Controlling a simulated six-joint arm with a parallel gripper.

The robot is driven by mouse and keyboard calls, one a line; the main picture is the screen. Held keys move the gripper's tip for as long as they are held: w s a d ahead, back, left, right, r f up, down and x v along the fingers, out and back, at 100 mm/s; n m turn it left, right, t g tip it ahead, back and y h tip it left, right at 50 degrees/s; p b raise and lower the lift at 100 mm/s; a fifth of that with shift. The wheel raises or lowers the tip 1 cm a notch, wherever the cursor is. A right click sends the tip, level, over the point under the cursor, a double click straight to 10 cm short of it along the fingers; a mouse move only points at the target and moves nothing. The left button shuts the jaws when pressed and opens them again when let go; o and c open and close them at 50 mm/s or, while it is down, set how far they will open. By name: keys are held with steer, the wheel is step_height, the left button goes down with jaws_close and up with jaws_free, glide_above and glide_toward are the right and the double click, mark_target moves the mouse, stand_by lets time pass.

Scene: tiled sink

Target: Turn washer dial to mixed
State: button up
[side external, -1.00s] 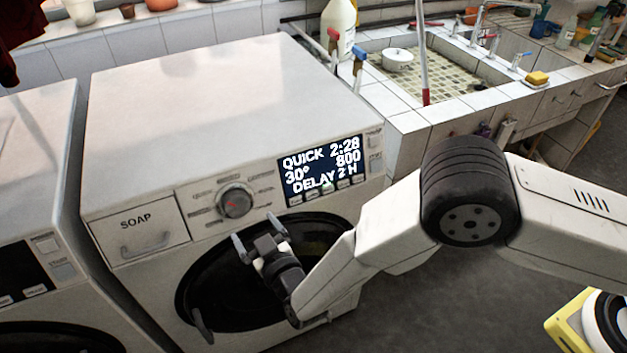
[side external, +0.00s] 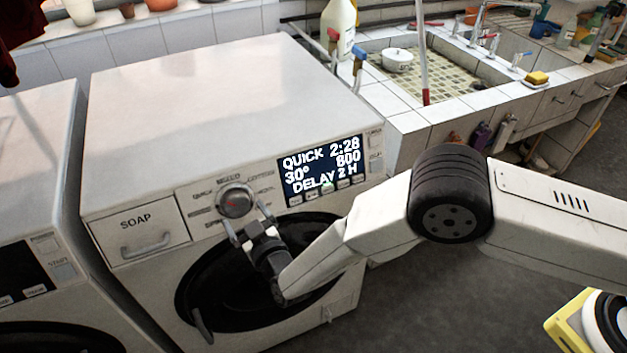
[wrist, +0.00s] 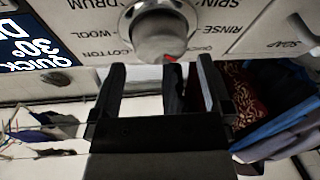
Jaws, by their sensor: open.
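The washer dial (side external: 235,201) is a round silver knob with a red mark on the front panel of the white washer (side external: 215,110). The display (side external: 322,168) reads QUICK, 2:28, 30°, 800 and DELAY 2 H. My gripper (side external: 251,227) is open and empty, just below the dial, its fingers pointing up toward it. In the wrist view the dial (wrist: 160,36) sits at the top centre, beyond and between my two fingertips (wrist: 160,68). A red mark shows at its lower edge. Labels COTTON, WOOL, DRUM, SPIN, RINSE and QUICK ring it. Contact with the dial cannot be told.
The soap drawer (side external: 140,240) is left of the dial. The dark round door (side external: 255,285) lies below and behind my gripper. A second washer (side external: 35,200) stands at the left. A tiled sink (side external: 425,85) is at the back right.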

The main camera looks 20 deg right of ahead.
mark_target(238, 207)
steer(key=shift+w+a, duration=0.2)
steer(key=shift+w, duration=1.25)
steer(key=c, duration=1)
steer(key=shift+c, duration=0.2)
steer(key=shift+m, duration=0.5)
steer(key=m+h, duration=0.2)
steer(key=m, duration=0.2)
steer(key=shift+a, duration=0.1)
steer(key=m+h, duration=0.1)
steer(key=m, duration=0.2)
steer(key=m+h, duration=0.1)
steer(key=m, duration=0.2)
steer(key=shift+a+h, duration=0.1)
steer(key=shift+h, duration=0.3)
steer(key=shift+m, duration=0.3)
